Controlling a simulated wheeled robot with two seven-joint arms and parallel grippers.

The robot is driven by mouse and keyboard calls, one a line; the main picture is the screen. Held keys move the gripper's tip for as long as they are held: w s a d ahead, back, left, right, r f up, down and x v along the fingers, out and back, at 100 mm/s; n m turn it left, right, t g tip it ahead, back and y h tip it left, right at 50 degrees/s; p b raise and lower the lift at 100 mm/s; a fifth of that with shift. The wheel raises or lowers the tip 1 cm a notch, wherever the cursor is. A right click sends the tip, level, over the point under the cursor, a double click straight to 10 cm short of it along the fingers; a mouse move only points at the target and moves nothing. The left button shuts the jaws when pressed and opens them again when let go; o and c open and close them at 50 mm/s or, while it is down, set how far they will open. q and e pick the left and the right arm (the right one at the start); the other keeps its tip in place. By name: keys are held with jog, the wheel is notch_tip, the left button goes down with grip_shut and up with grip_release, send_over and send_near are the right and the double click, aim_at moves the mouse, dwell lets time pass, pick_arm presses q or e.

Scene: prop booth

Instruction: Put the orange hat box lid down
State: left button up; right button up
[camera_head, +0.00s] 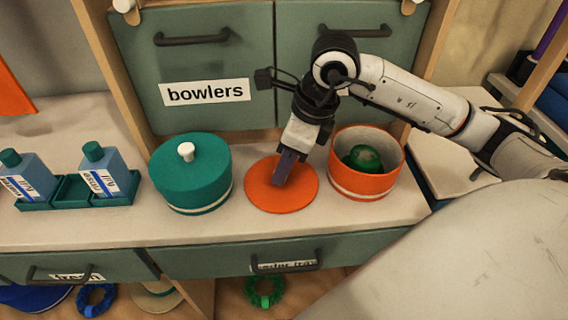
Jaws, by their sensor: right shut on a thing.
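The orange hat box lid (299,199) is a flat round disc on or just above the counter, between the teal box and the orange box. I cannot tell for certain whether it touches the counter. My right gripper (283,178) points down at the lid's middle and is shut; its fingers hide the lid's knob. The orange hat box (366,186) stands open to the right of the lid, with a cream band and a dark green item (363,158) inside. My left gripper is not in view.
A teal hat box (191,175) with its lid on and a white knob stands left of the lid. Further left, two blue bottles (107,170) stand in a teal tray (72,192). Green cabinet doors (205,90), one labelled "bowlers", rise behind. The counter (245,228) has a narrow clear front strip.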

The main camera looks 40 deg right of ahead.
jog(key=o, duration=1)
jog(key=p+v, duration=0.1)
jog(key=v, duration=1.1)
